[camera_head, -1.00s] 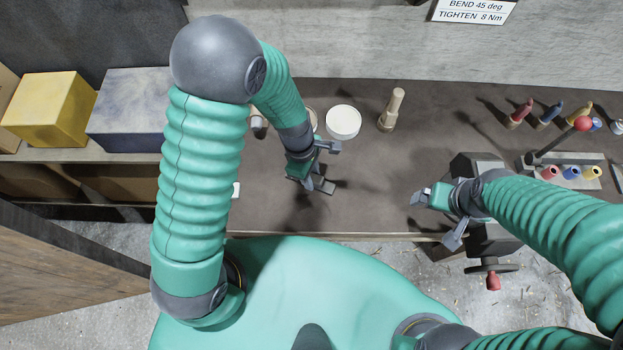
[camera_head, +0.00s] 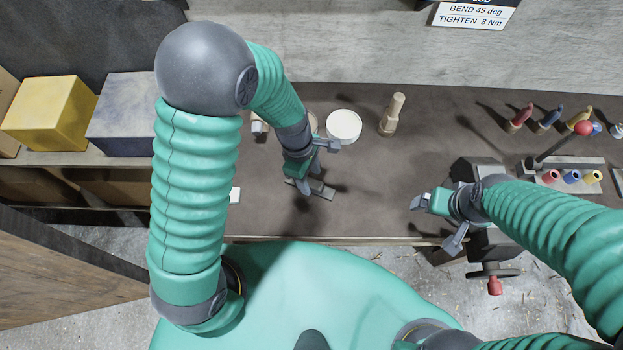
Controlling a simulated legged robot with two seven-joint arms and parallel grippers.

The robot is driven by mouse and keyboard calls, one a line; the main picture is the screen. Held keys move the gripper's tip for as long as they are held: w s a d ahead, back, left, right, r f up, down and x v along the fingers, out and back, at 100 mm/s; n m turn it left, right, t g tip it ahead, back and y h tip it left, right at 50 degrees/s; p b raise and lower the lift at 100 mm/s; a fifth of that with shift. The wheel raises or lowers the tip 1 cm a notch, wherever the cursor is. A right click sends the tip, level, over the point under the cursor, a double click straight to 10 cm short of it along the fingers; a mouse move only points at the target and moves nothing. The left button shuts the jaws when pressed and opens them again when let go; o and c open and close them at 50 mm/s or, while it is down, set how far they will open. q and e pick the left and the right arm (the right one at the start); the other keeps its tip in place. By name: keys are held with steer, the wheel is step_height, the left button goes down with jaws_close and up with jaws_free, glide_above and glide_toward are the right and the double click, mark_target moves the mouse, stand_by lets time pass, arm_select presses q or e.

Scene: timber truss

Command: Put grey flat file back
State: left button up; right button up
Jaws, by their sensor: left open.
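My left gripper (camera_head: 318,170) is open above the bench, just below the white round tub. A small flat grey piece (camera_head: 322,190) shows at its lower finger; I cannot tell whether it is the grey flat file or part of the finger. No other thing stands out clearly as the file. My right gripper (camera_head: 436,222) is at the bench's front edge, left of the dark vise. Its two fingers are spread apart with nothing seen between them.
The bench (camera_head: 380,180) is clear between my grippers. A white tub (camera_head: 343,126) and a wooden-coloured peg (camera_head: 392,114) stand behind. The vise (camera_head: 480,172), coloured handles (camera_head: 550,117) and a rack with coloured sockets (camera_head: 571,177) are right. Yellow (camera_head: 52,112) and grey-blue (camera_head: 124,113) blocks are left.

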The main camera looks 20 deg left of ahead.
arm_select(q)
step_height(320, 180, up, 9)
steer(key=a, duration=0.2)
steer(key=s+a+m+t+y+b, duration=0.2)
steer(key=a+m, duration=0.4)
steer(key=m, duration=1)
steer(key=shift+s+a+f+m+t, duration=0.2)
steer(key=shift+s+m+t, duration=0.25)
steer(key=shift+s, duration=0.5)
